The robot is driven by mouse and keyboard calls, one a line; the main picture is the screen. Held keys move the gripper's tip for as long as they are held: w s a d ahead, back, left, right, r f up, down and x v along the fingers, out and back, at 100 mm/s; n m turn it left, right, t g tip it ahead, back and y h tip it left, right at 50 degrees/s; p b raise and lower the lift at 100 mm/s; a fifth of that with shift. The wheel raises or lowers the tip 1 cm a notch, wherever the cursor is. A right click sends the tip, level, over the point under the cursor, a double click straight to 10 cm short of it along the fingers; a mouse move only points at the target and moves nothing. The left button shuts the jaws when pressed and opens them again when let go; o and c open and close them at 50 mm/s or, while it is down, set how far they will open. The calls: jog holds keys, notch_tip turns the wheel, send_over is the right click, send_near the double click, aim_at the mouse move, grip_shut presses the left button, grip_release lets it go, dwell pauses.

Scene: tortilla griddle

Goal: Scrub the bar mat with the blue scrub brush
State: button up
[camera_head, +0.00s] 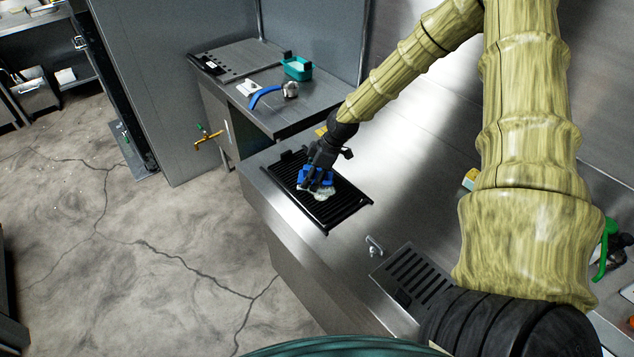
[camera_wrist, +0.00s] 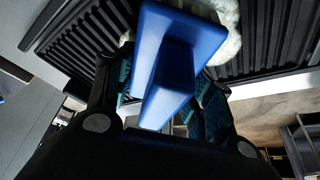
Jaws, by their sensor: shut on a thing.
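The bar mat (camera_head: 345,211) is a black ribbed rectangle lying on the steel counter; its ribs also fill the upper part of the wrist view (camera_wrist: 84,45). The blue scrub brush (camera_head: 318,176) has a blue handle and back with whitish bristles. It is over the middle of the mat, and its bristles appear to touch the ribs. My gripper (camera_head: 315,168) is shut on the brush's blue handle (camera_wrist: 168,80), which stands between the fingers in the wrist view. The fingers partly hide the brush in the head view.
A steel counter (camera_head: 405,185) surrounds the mat. A slotted drain grate (camera_head: 415,277) and small tap (camera_head: 374,245) lie nearer. A lower side table holds a teal container (camera_head: 297,68) and a blue-handled tool (camera_head: 264,95). A brass tap (camera_head: 208,138) juts beside it.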

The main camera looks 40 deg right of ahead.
aim_at(321, 192)
jog(key=shift+w, duration=0.3)
jog(key=shift+w+a+f+b, duration=0.1)
jog(key=shift+w+f+b, duration=0.05)
jog(key=shift+w+b, duration=0.2)
jog(key=shift+s, duration=0.2)
jog(key=shift+s+r+p, duration=0.15)
jog(key=shift+s+p, duration=0.4)
jog(key=shift+s, duration=0.3)
jog(key=shift+s+r+p, duration=0.1)
jog(key=shift+s+p, duration=0.45)
jog(key=shift+s, duration=0.3)
jog(key=shift+s+d, duration=0.2)
jog(key=shift+s, duration=0.35)
jog(key=shift+s+f, duration=0.2)
jog(key=shift+s, duration=0.25)
